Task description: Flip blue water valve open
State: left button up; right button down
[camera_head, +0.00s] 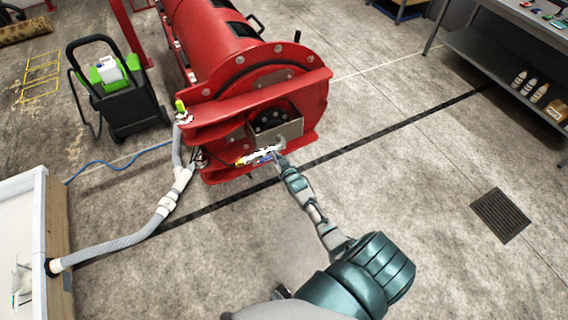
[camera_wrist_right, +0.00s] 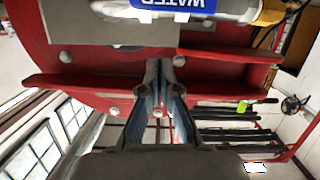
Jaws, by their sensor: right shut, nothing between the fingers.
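The blue water valve sits on a silver pipe at the lower front of the red machine (camera_head: 258,82). In the head view only a small blue patch (camera_head: 265,158) of it shows beside my gripper. In the right wrist view its blue label (camera_wrist_right: 172,6), reading WATER upside down, is at the top edge, partly cut off. A yellow piece (camera_wrist_right: 270,12) is at the pipe's right end. My right gripper (camera_wrist_right: 163,72) is shut and empty, with its fingertips below the label in that view. In the head view it (camera_head: 278,152) is at the valve; contact cannot be told. My left gripper is out of view.
A grey hose (camera_head: 130,238) runs from the machine to a white-walled basin (camera_head: 22,190) at left. A black cart (camera_head: 122,105) with a green top stands left of the machine. A shelved workbench (camera_head: 500,70) is at upper right. The floor at right is clear around a drain grate (camera_head: 501,215).

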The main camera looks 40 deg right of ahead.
pick_arm(q)
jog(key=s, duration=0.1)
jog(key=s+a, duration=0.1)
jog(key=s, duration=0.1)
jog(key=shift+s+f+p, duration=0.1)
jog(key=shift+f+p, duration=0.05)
jog(key=shift+p, duration=0.25)
pick_arm(e)
jog(key=v, duration=0.7)
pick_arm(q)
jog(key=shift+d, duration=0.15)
pick_arm(e)
jog(key=shift+r, duration=0.1)
jog(key=shift+s, duration=0.1)
